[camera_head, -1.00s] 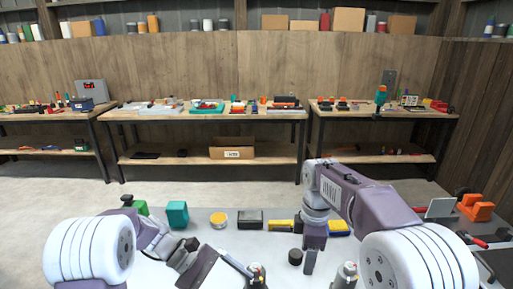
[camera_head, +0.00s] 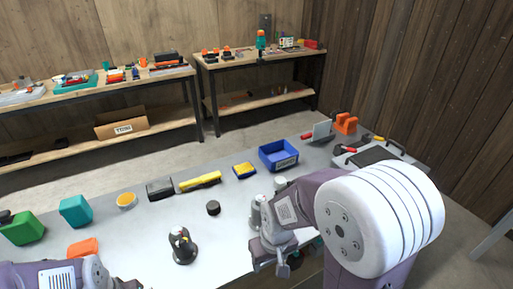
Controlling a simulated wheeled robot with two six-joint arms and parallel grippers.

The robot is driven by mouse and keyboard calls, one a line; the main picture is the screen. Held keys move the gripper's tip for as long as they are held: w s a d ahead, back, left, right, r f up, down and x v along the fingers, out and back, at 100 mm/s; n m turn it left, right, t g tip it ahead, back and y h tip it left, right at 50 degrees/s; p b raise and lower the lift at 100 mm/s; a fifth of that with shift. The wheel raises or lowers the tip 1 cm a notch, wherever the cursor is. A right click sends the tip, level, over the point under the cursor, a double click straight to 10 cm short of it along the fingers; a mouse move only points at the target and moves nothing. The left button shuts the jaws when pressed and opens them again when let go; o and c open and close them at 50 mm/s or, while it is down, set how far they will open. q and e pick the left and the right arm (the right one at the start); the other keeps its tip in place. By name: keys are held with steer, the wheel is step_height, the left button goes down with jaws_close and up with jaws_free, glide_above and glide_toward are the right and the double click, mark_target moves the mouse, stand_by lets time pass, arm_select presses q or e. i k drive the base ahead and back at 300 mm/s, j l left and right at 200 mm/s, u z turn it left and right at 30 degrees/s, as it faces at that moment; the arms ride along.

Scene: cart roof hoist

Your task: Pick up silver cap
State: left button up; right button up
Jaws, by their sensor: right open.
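No part is clearly marked as the silver cap. Two pale silvery cylindrical pieces, a taller one (camera_head: 257,212) and a smaller one (camera_head: 280,184), stand on the grey table beside my right forearm, which partly hides them. A dark piece with a silvery upper part (camera_head: 181,246) stands upright further left. My right gripper (camera_head: 283,270) points down at the near table edge, open, with nothing seen between its fingers. My left wrist shows at the bottom left; the fingers are cut off by the frame.
On the table are a green block (camera_head: 22,229), a teal block (camera_head: 76,211), a yellow-topped disc (camera_head: 126,201), a black box (camera_head: 160,189), a yellow tool (camera_head: 200,181), a black cap (camera_head: 213,208) and a blue bin (camera_head: 279,155). An orange part (camera_head: 346,123) lies at the far right.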

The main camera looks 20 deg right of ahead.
mark_target(280, 181)
steer(key=z, duration=1.05)
steer(key=i+l+z, duration=0.4)
steer(key=i+l, duration=0.35)
steer(key=k+l, duration=0.05)
steer(key=l, duration=0.1)
